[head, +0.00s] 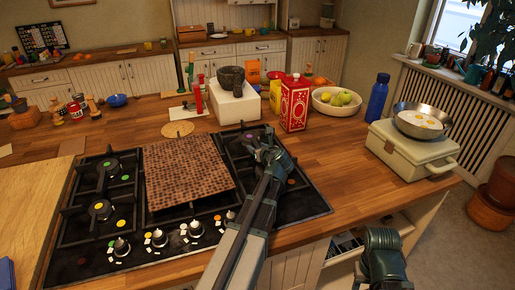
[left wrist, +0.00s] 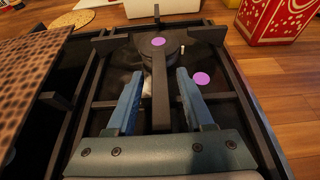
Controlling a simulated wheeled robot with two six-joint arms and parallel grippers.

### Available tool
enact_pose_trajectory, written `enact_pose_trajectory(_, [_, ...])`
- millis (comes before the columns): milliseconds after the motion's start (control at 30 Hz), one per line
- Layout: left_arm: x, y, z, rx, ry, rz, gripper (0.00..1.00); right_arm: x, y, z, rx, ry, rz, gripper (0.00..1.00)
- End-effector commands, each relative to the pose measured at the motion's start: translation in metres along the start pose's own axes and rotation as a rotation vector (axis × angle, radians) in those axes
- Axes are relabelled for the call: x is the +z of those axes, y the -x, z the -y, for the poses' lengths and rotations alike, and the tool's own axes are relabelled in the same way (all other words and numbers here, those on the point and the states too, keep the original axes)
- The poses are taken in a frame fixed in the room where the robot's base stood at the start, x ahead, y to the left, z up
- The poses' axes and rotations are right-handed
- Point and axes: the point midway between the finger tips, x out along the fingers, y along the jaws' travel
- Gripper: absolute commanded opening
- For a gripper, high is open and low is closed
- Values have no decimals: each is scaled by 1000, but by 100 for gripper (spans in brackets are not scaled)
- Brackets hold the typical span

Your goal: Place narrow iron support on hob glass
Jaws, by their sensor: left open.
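The black hob glass (head: 304,206) is set in the wooden counter. A black iron support (left wrist: 160,95) with thin bars stands over the burner at the hob's right side. My left gripper (head: 266,148) is over this support, and in the left wrist view its open blue fingers (left wrist: 158,100) are on either side of one bar. I cannot tell whether they touch it. Another black iron support (head: 75,210) stands over the left burners. My arm hides part of the right side of the hob.
A brown hammered panel (head: 187,172) covers the hob's middle. A red patterned box (head: 294,104) and a stone mortar on a white block (head: 234,103) stand behind the hob. A pan of eggs (head: 421,121) is on a cream case (head: 409,150) at right. Counter between is clear.

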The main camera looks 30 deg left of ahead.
Motion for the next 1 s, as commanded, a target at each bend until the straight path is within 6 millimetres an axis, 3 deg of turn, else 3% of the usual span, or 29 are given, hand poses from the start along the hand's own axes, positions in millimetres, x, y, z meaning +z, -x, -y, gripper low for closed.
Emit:
enact_pose_trajectory(167, [3,8,0,-1,-1,0,52,0,6,-1,0,0,0,50])
enact_pose_trajectory(500, [4,77,-1,-3,-1,0,52,2,33,-3,0,0,0,50])
enact_pose_trajectory(700, [4,107,-1,-2,-1,0,52,3,44,-4,0,0,0,50])
enact_pose_trajectory(1000, [2,121,0,0,0,0,52,3,48,-5,0,0,0,50])
